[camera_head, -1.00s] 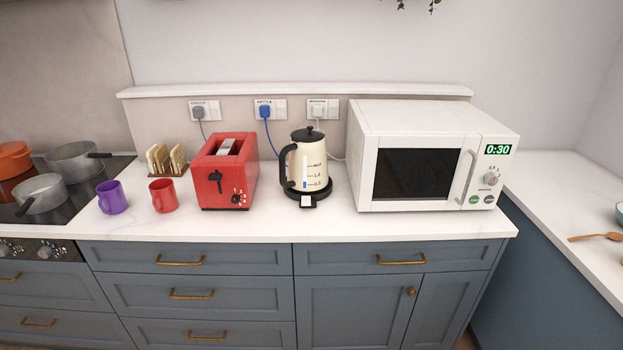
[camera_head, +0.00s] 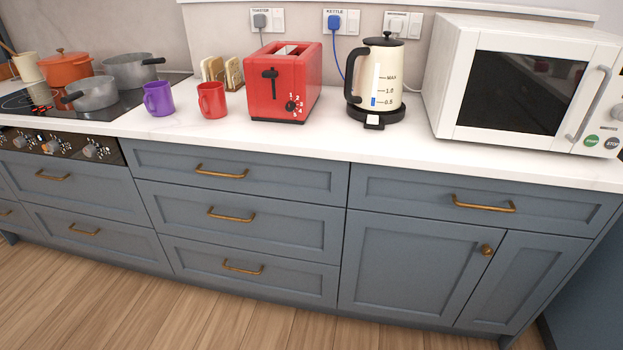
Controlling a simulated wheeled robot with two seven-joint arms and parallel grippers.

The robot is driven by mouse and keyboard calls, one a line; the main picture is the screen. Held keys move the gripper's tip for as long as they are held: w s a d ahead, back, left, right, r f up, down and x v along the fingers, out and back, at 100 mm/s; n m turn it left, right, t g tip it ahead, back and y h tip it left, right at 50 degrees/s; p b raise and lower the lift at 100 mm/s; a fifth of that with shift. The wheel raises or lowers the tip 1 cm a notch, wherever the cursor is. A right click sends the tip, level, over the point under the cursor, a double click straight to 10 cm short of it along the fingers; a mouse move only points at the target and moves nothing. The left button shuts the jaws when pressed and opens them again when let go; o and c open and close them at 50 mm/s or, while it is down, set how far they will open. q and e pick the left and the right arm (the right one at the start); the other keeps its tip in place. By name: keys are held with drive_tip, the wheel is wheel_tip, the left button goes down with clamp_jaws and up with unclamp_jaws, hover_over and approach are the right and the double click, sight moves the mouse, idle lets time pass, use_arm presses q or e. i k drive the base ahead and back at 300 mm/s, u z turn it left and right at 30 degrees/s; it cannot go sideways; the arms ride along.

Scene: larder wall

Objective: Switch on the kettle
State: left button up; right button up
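A cream kettle (camera_head: 389,72) with a black lid and handle stands upright on its black base (camera_head: 384,116) on the white counter, between the red toaster and the microwave. A small white switch (camera_head: 373,121) sits at the front of the base. The level window shows blue near the bottom. The kettle's blue plug (camera_head: 334,22) is in the wall socket labelled KETTLE (camera_head: 346,20), and its blue cord runs down behind the kettle. Neither of my grippers is in view.
A red toaster (camera_head: 284,85) stands left of the kettle, a white microwave (camera_head: 521,83) right of it. Red (camera_head: 211,100) and purple (camera_head: 158,99) mugs and a hob with pots (camera_head: 92,93) are further left. The counter strip (camera_head: 330,142) in front is clear.

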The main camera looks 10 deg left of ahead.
sight(371, 119)
drive_tip(key=k, duration=0.65)
drive_tip(key=z, duration=0.8)
drive_tip(key=i, duration=1.55)
drive_tip(key=u, duration=0.35)
